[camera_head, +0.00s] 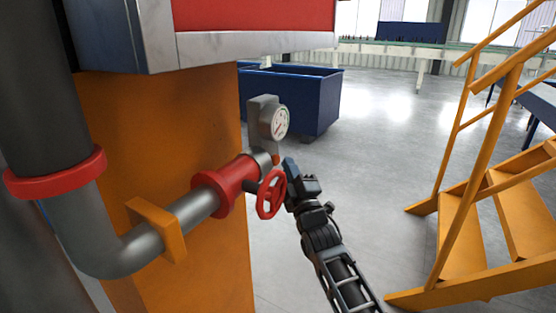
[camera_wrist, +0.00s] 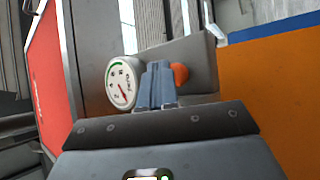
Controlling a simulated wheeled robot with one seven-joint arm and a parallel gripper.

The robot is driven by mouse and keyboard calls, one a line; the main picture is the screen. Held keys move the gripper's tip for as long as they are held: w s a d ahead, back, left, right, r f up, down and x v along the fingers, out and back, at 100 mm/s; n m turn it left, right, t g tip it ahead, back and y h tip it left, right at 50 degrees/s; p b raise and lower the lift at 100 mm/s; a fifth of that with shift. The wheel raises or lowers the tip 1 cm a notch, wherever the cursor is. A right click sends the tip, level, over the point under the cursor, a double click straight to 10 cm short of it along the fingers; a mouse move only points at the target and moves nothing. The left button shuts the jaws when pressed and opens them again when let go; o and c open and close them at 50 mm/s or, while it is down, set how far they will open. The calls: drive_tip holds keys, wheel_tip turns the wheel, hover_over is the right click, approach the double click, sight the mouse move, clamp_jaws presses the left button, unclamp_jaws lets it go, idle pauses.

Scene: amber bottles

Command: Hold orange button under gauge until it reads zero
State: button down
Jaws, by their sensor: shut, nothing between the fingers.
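The round white gauge (camera_head: 281,122) is mounted on a grey bracket above the red pipe fitting. In the wrist view the gauge (camera_wrist: 121,83) shows a green arc and a red needle. The figure under the needle is too small to read. The orange button (camera_wrist: 181,73) sits on the grey bracket beside the gauge in the wrist view, partly hidden behind my fingers. My gripper (camera_head: 290,166) is shut and empty, with its tip just below the gauge. In the wrist view my gripper (camera_wrist: 159,72) overlaps the button. I cannot tell whether it touches or presses it.
A red handwheel (camera_head: 271,194) is close to the left of my gripper, on the grey pipe (camera_head: 190,213). An orange wall or cabinet (camera_head: 170,130) stands behind the pipe. Orange stairs (camera_head: 465,240) stand at the right. A blue bin (camera_head: 300,95) is behind. Open floor lies between.

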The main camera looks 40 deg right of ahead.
drive_tip(key=shift+a+r+y, duration=0.15)
drive_tip(key=shift+a+y, duration=0.25)
drive_tip(key=shift+a, duration=0.3)
drive_tip(key=s+p, duration=0.1)
drive_tip(key=s+d, duration=0.1)
drive_tip(key=s, duration=0.1)
drive_tip(key=s+d+p, duration=0.1)
drive_tip(key=shift+s+d+p, duration=0.1)
drive_tip(key=shift+s+p, duration=0.2)
drive_tip(key=shift+s, duration=0.1)
